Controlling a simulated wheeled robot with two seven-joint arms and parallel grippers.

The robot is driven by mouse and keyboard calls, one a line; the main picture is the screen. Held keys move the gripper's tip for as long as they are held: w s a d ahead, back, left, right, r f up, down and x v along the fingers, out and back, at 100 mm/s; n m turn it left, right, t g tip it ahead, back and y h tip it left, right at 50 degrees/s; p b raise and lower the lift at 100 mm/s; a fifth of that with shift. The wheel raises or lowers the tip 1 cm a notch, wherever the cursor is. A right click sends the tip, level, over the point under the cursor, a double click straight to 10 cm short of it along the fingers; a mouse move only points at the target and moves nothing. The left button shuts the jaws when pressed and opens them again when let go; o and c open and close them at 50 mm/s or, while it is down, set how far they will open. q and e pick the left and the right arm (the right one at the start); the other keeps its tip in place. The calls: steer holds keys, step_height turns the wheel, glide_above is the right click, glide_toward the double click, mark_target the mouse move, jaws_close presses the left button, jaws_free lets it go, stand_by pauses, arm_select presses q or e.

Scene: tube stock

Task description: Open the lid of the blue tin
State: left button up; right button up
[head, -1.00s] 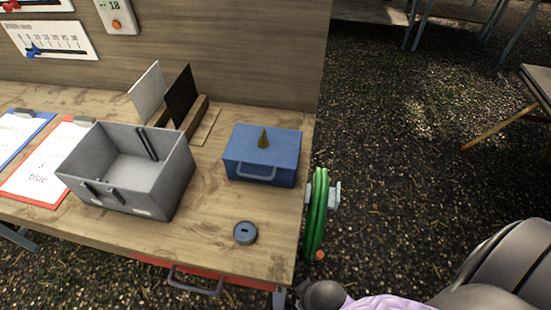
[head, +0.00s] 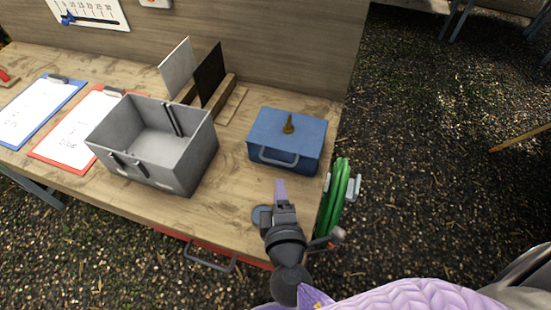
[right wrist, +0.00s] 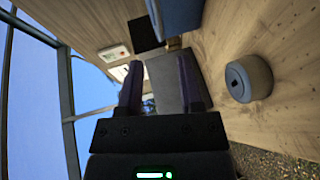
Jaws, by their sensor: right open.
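The blue tin (head: 287,140) stands shut on the wooden table near its right end. It has a grey handle (head: 278,157) on its front and a small brass-coloured cone (head: 289,124) on its lid. In the right wrist view part of the tin (right wrist: 180,14) shows at the top edge. My right gripper (head: 281,190) is in front of the tin, apart from its handle. In the right wrist view its two purple fingers (right wrist: 160,85) are apart with nothing held between them. My left gripper is not in view.
A grey open box (head: 150,145) stands left of the tin. A green hose coil (head: 338,197) hangs at the table's right edge. Two clipboards lie at the left, and upright panels (head: 210,75) stand behind.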

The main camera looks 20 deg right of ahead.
mark_target(275, 162)
steer(key=x, duration=0.9)
steer(key=shift+w+d+f, duration=0.1)
steer(key=shift+w, duration=0.2)
steer(key=shift+c, duration=0.3)
jaws_close()
stand_by(0.6)
